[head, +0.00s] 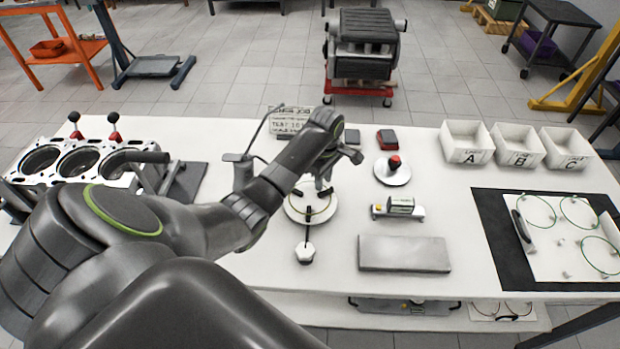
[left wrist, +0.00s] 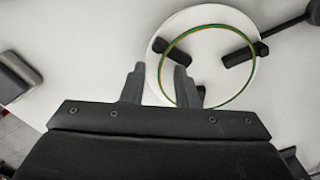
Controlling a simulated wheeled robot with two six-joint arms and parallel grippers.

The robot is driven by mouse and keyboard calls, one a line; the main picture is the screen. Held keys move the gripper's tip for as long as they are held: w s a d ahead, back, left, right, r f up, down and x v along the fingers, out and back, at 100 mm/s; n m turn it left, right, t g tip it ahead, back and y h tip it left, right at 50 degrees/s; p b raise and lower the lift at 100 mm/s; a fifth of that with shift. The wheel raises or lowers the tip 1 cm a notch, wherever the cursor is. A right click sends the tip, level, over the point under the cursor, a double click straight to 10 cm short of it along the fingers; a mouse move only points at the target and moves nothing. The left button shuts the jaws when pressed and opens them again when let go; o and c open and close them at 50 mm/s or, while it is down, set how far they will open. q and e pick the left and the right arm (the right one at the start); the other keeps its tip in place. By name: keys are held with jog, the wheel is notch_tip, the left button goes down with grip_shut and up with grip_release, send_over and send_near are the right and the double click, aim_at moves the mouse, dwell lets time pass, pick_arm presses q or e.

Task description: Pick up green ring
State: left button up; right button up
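In the left wrist view a thin green ring (left wrist: 161,66) with a yellowish edge lies on a round white plate (left wrist: 222,52) with dark radial jaws. In the head view the plate (head: 296,213) stands mid-table, partly hidden by my left arm. My left gripper (left wrist: 160,75) is open over the plate's near edge. In the wrist view one finger is outside the ring and the other overlaps its inside, so the ring's left edge passes between them. The height gap is unclear. In the head view my left gripper (head: 322,184) points down at the plate. My right gripper is out of view.
A grey slab (head: 404,254), a small bench device (head: 398,208) and a red-knobbed disc (head: 393,173) are right of the plate. Bins A, B and C (head: 515,147) stand behind. A white board (head: 545,262) with several green rings lies far right. An engine block (head: 85,160) is left.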

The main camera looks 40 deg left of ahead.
pick_arm(q)
jog(key=shift+f, duration=0.1)
jog(key=shift+c, duration=0.6)
grip_shut()
